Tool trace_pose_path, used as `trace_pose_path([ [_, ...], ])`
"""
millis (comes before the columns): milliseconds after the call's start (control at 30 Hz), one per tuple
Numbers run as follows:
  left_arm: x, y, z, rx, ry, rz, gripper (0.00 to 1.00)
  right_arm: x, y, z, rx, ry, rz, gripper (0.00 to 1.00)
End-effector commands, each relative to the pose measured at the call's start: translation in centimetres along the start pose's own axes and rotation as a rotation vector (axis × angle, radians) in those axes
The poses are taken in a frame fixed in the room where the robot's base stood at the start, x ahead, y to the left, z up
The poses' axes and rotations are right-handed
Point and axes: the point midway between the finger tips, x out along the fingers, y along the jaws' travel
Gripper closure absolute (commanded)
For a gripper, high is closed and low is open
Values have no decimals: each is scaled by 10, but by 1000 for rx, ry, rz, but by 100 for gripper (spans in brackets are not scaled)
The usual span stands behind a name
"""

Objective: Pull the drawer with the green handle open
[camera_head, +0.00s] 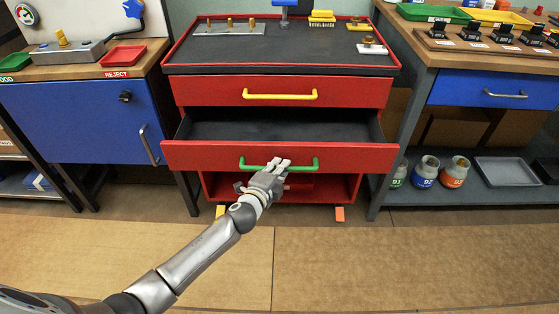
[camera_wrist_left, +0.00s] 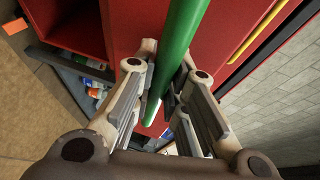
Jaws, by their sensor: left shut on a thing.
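The drawer with the green handle (camera_head: 205,154) is the lower drawer of the red cabinet. It stands pulled out, and its dark, empty inside (camera_head: 275,129) shows in the head view. The green handle (camera_head: 305,165) runs across its front. My left gripper (camera_head: 279,164) is shut on the handle near its middle. In the left wrist view the green handle (camera_wrist_left: 180,45) passes between the two fingers of my left gripper (camera_wrist_left: 165,85). The fingers hide part of the handle. My right gripper is not in view.
The upper drawer with a yellow handle (camera_head: 280,96) is shut. A blue cabinet (camera_head: 80,122) stands at the left, and a workbench with a blue drawer (camera_head: 490,90) at the right. Jars (camera_head: 425,172) stand on its lower shelf. The floor (camera_head: 400,260) in front is clear.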

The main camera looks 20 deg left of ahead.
Motion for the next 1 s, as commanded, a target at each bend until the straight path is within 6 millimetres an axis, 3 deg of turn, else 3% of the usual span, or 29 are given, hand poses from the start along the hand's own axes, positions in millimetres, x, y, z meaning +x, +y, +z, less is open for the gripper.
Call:
trace_pose_path([
  [200, -32, 5, -13, 0, 0, -2, 100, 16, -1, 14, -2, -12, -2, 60],
  [400, -51, 9, -21, 0, 0, -3, 100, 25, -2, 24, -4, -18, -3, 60],
  [933, -59, 11, -24, 1, 0, -4, 100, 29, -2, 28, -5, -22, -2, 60],
  [967, -59, 11, -24, 1, 0, -4, 86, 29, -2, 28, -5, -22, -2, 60],
  [1000, -59, 11, -24, 1, 0, -4, 81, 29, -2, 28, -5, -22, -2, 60],
])
